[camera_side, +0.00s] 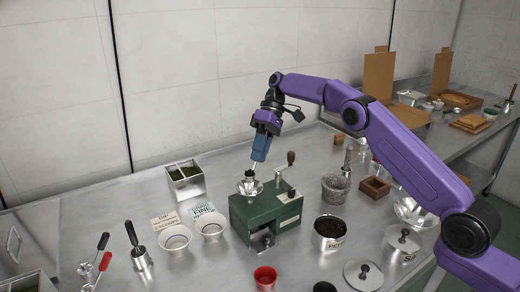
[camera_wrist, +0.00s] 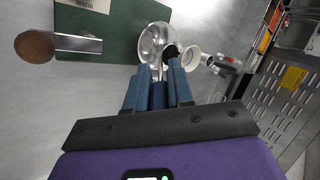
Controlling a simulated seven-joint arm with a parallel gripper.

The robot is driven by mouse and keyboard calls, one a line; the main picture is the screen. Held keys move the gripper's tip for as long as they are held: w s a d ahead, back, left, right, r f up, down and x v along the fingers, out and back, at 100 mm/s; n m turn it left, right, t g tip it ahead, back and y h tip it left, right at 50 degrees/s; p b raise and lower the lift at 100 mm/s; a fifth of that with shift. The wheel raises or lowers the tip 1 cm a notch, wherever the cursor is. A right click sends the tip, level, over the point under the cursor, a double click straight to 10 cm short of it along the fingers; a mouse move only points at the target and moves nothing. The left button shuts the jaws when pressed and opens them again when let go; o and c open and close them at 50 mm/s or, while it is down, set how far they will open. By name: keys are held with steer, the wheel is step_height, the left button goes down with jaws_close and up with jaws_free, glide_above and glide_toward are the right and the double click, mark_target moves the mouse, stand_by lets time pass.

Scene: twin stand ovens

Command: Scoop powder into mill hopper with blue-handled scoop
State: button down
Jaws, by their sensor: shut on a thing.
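My gripper (camera_side: 259,155) is shut on the blue handle of the scoop (camera_side: 251,170), which points down. In the wrist view my gripper's fingers (camera_wrist: 160,72) close around the dark blue handle (camera_wrist: 158,95). The mill (camera_side: 266,218) is a green box with a crank and a silver funnel hopper (camera_side: 249,187) on top. The scoop's end is at the hopper's mouth, with dark matter at it. In the wrist view the hopper (camera_wrist: 151,42) lies just beyond the fingertips, with dark powder (camera_wrist: 171,51) at its right edge. I cannot tell whether that powder is in the scoop or the hopper.
A metal pot of dark powder (camera_side: 331,231) stands right of the mill. Two white bowls (camera_side: 175,238) with label cards stand left of it. A red cup (camera_side: 265,277) is in front. A stone mortar (camera_side: 335,188) and a lid (camera_side: 363,275) stand to the right.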

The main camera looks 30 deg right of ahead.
steer(key=shift+f, duration=0.25)
steer(key=shift+s+a+r+t+h, duration=0.35)
steer(key=shift+a+t+h, duration=0.2)
steer(key=shift+h, duration=0.35)
steer(key=shift+s+a+r+t+h, duration=0.25)
steer(key=shift+a+r+t+h, duration=0.25)
steer(key=shift+h, duration=0.4)
steer(key=shift+s+a+r+t+h, duration=0.35)
steer(key=shift+a+t+h, duration=0.2)
steer(key=shift+h, duration=0.35)
steer(key=shift+s+a+r+t+h, duration=0.1)
steer(key=shift+s+a+t+h, duration=0.15)
steer(key=shift+a+t+h, duration=0.35)
steer(key=shift+s+a+r+t+h, duration=0.1)
steer(key=shift+s+a+t+h, duration=0.15)
steer(key=shift+h, duration=0.55)
steer(key=s+a+f+t+h, duration=0.2)
steer(key=s+a+t+h, duration=0.1)
steer(key=h, duration=0.4)
steer(key=shift+a+t+h, duration=0.3)
steer(key=shift+a+t, duration=0.35)
steer(key=shift+a, duration=0.5)
